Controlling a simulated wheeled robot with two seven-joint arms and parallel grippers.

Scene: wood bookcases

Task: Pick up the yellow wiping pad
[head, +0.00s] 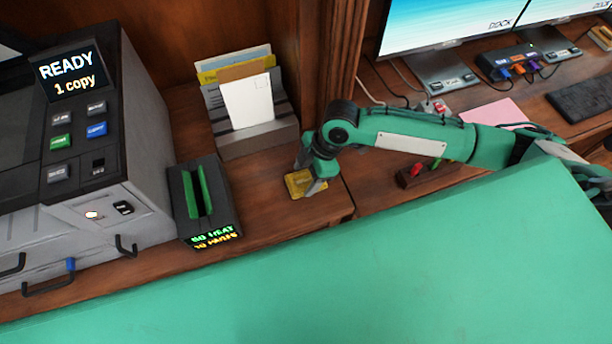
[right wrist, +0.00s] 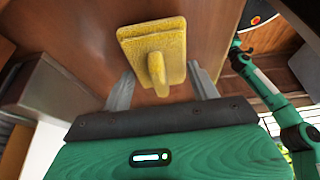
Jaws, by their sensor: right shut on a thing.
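The yellow wiping pad (head: 298,184) lies on the wooden surface near the shelf's edge in the head view. It has a loop-like handle on its upper side, seen in the right wrist view (right wrist: 150,45). My right gripper (head: 308,186) is down at the pad, and its fingers (right wrist: 160,90) stand on either side of the pad's handle. It is shut on the pad's handle; the exact contact is hard to see. My left gripper is not in view.
A black laminator-like box (head: 190,215) with a green slot stands left of the pad. A grey letter holder (head: 262,138) with envelopes stands behind it. A copier (head: 90,130) fills the left. A wooden upright (head: 318,60) rises behind my right gripper. Monitors (head: 430,25) stand at the right.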

